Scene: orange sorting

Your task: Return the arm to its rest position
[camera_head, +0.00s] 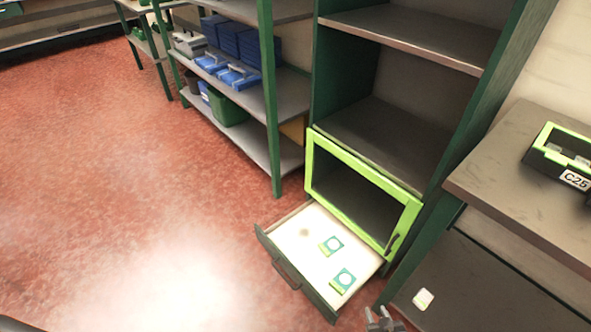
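My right gripper (383,320) shows as a small dark shape at the bottom edge, just right of the open drawer. Only its tip part is in the picture, and I see nothing held in it. It is too small and cut off to tell whether it is open or shut. The rest of the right arm is out of the picture. My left gripper and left arm are not in view.
A pulled-out drawer (300,240) holds two green-and-white items (331,245). Above it is a green-framed door (362,172). A table (525,165) with a black-and-green case (562,160) stands right. Shelves (245,95) stand behind; the red floor (120,190) is clear at left.

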